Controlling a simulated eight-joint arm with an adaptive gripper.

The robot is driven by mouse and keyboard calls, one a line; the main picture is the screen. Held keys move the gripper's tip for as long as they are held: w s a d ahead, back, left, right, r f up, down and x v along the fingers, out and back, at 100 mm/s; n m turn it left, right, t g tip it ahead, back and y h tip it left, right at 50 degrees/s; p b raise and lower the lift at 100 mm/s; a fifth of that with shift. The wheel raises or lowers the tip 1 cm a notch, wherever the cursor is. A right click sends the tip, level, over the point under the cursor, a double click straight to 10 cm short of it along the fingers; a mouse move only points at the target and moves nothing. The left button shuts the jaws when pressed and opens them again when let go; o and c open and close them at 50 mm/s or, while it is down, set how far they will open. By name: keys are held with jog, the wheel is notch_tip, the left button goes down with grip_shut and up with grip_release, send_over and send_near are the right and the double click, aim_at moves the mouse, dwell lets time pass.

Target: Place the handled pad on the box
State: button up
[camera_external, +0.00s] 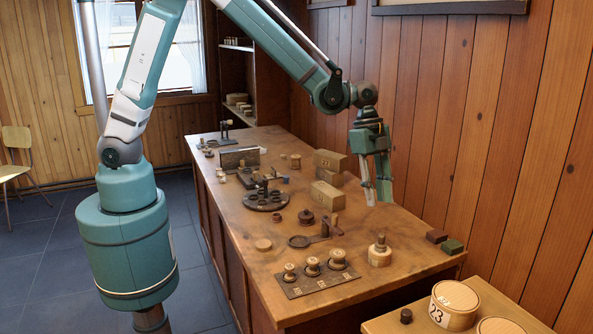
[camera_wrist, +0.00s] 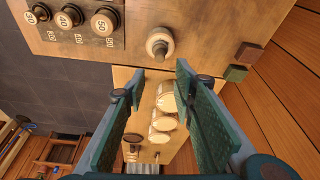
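A pale round wooden piece with an upright knob handle (camera_external: 380,252), which looks like the handled pad, stands near the table's right end. It also shows in the wrist view (camera_wrist: 160,43), ahead of the fingertips. My gripper (camera_external: 377,199) is open and empty, above the table and behind the piece in the external view. Its two green fingers stand apart in the wrist view (camera_wrist: 158,80). Tan rectangular boxes (camera_external: 328,196) and (camera_external: 330,160) sit at the table's wall side, left of my gripper. I cannot tell which box the task names.
A board with several numbered spools (camera_external: 318,280) lies at the front edge. A brown block (camera_external: 437,236) and a green block (camera_external: 453,246) sit at the right corner. Numbered round containers (camera_external: 455,303) stand on a lower surface. A dark disc (camera_external: 298,241) lies mid-table.

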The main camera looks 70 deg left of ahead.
jog(key=s+a+r+n+t, duration=0.1)
jog(key=s+a+r+n, duration=0.3)
jog(key=a, duration=0.3)
jog(key=s+a+r+n+t+y, duration=0.1)
jog(key=s+a+r, duration=0.2)
jog(key=a+r, duration=0.35)
jog(key=s+a+r+n+t, duration=0.1)
jog(key=s+a+r+n, duration=0.25)
jog(key=a+r, duration=0.3)
jog(key=s+a+r+n+t+y, duration=0.1)
jog(key=s+a+n, duration=0.7)
jog(key=s+a, duration=0.8)
jog(key=s+t+y, duration=0.1)
jog(key=s+t, duration=0.1)
jog(key=s, duration=0.1)
jog(key=shift+a+r+t, duration=0.15)
jog(key=shift+a+t, duration=0.05)
jog(key=shift+t, duration=0.1)
